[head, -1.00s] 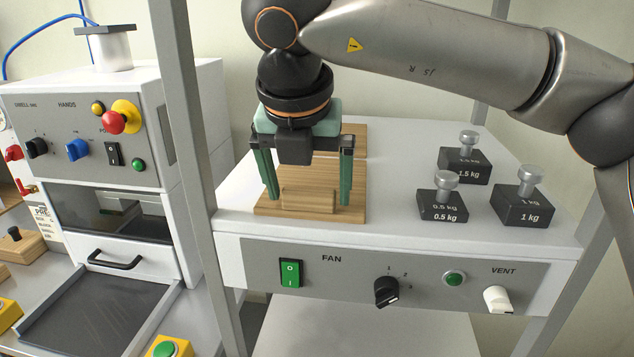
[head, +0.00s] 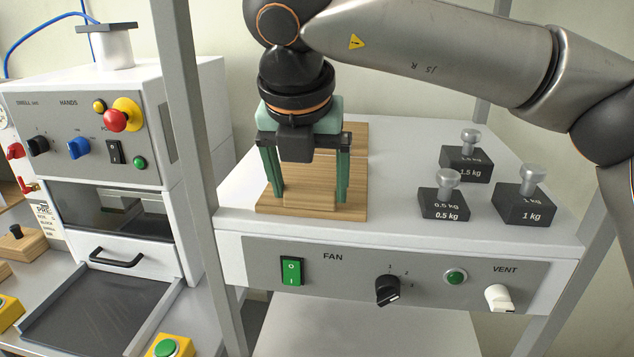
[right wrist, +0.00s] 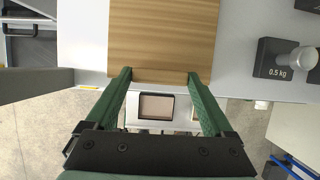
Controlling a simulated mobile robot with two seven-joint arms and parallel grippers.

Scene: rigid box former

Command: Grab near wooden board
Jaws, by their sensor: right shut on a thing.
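The near wooden board (head: 355,202) lies flat on the white top of the fan unit, close to its front edge. A small raised wooden block (head: 310,199) stands at the board's front. My right gripper (head: 310,203) points down with its green fingers on either side of this block, shut on the board's block. In the right wrist view the wood (right wrist: 160,40) shows beyond the fingertips of the gripper (right wrist: 160,76). Another wooden board (head: 354,138) lies just behind, partly hidden by my wrist. My left gripper is not in view.
Three dark weights, 0.5 kg (head: 443,205), 1 kg (head: 524,207) and 1.5 kg (head: 465,162), stand to the right on the white top (head: 395,170). A grey frame post (head: 190,130) rises close on the left. The top between board and weights is clear.

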